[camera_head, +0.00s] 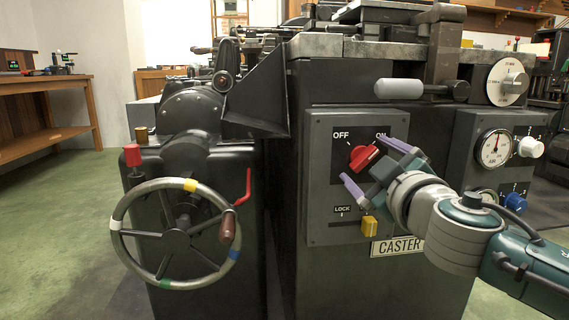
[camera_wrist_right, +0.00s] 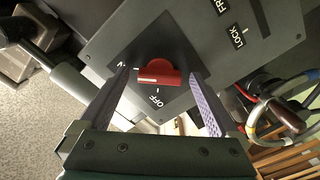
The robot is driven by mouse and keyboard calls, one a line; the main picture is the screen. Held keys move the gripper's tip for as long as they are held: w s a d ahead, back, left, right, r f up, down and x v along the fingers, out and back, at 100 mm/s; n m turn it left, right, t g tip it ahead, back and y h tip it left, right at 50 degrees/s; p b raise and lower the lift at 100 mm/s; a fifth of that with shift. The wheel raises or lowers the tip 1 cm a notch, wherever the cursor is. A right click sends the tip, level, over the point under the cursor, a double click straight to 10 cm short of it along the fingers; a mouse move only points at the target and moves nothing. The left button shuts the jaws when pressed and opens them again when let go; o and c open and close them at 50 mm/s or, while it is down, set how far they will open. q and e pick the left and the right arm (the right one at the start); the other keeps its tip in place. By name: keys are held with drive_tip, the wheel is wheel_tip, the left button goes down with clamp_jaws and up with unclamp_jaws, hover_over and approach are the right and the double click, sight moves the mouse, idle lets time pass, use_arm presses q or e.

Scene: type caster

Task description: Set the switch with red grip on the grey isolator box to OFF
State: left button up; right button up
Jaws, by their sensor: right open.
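The grey isolator box (camera_head: 320,210) is on the front of the black caster machine. Its switch with the red grip (camera_head: 362,158) points up and right, toward the ON label; the OFF label is to its upper left. In the right wrist view the red grip (camera_wrist_right: 158,74) shows between the fingers, with OFF below it and the other label partly hidden at left. My right gripper (camera_head: 372,167) is open, its purple-padded fingers on either side of the grip; whether they touch it I cannot tell. My left gripper is not in view.
A yellow knob (camera_head: 369,226) beside the LOCK label sits low on the box. A light grey handle (camera_head: 398,88) juts out above it. A spoked handwheel (camera_head: 178,233) stands at left. A gauge panel (camera_head: 470,150) is at right.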

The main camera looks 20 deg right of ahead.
drive_tip(key=shift+w+d, duration=0.1)
drive_tip(key=shift+w, duration=0.2)
drive_tip(key=c, duration=1.4)
drive_tip(key=shift+o, duration=0.2)
